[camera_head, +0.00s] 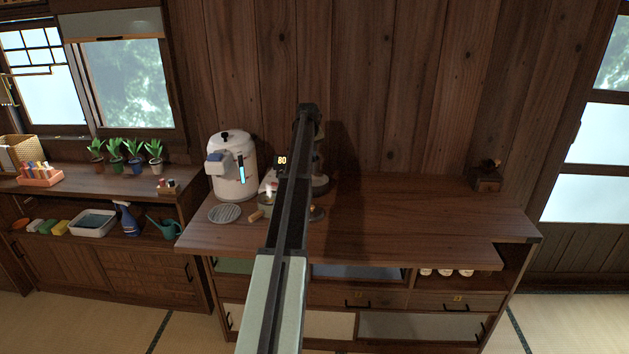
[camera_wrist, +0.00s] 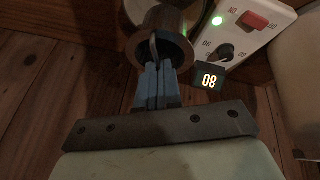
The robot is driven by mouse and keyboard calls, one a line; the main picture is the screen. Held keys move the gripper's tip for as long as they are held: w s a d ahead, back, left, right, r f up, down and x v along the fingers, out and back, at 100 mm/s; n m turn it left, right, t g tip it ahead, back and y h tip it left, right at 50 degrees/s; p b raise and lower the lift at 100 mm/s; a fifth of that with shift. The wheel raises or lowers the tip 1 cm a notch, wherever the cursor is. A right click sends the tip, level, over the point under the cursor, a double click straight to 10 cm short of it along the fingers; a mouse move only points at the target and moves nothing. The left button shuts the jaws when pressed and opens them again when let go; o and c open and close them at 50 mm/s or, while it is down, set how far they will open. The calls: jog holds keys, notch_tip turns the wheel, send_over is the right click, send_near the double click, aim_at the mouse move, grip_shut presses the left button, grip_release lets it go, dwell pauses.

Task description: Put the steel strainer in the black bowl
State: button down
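In the wrist view my gripper (camera_wrist: 153,72) has its blue-grey fingers close together on the thin curved handle of a round, flanged metal piece, which I take to be the steel strainer (camera_wrist: 172,48). In the head view my arm reaches over the counter and hides the fingers and the held piece. A dark round thing (camera_head: 321,187) stands partly behind my arm; I cannot tell whether it is the black bowl.
A white urn (camera_head: 232,165) stands left of my arm on the wooden counter (camera_head: 420,215), with a round grey slatted mat (camera_head: 225,213) before it. A lit "80" display (camera_wrist: 209,82) is close right of my fingers. A small wooden box (camera_head: 486,179) is far right; the counter between is clear.

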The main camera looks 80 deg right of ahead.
aim_at(313, 173)
jog(key=shift+s+d+r+m+g, duration=0.15)
jog(key=shift+m+g, duration=0.1)
jog(key=shift+m, duration=0.3)
jog(key=shift+s+d+m+g, duration=0.15)
jog(key=shift+m+g, duration=0.1)
jog(key=shift+m, duration=0.3)
jog(key=shift+a+m+g, duration=0.1)
jog(key=shift+m+g, duration=0.3)
jog(key=shift+m, duration=0.5)
jog(key=shift+f, duration=5.05)
jog(key=shift+f, duration=0.1)
jog(key=c, duration=1.3)
grip_release()
jog(key=v, duration=1.2)
jog(key=shift+r, duration=0.25)
